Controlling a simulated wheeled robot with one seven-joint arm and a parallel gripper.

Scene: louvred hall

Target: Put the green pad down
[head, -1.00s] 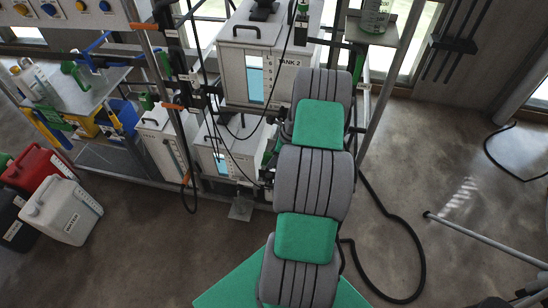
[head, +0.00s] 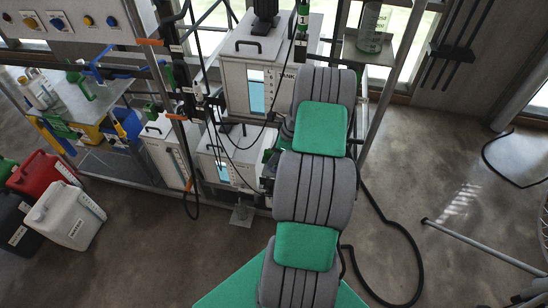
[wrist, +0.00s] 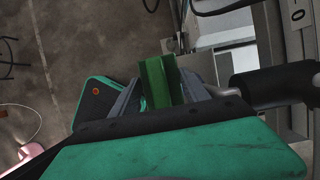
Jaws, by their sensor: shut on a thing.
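The green pad (wrist: 157,80) is an upright, ribbed dark green piece between the two grey fingers of my gripper (wrist: 160,92) in the wrist view. My gripper is shut on it. The pad's lower end is hidden behind the gripper's dark front edge. In the head view my arm with its grey and green covers reaches forward to the equipment rack and hides the gripper. I cannot make out the pad clearly there.
White tanks (head: 232,86) stand on the rack ahead. A grey shelf (head: 110,92) with bottles is at the left. A white jerrycan (head: 66,216) and a red jerrycan (head: 42,175) stand on the floor. Black hoses hang at the rack. Floor right of my arm is mostly clear.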

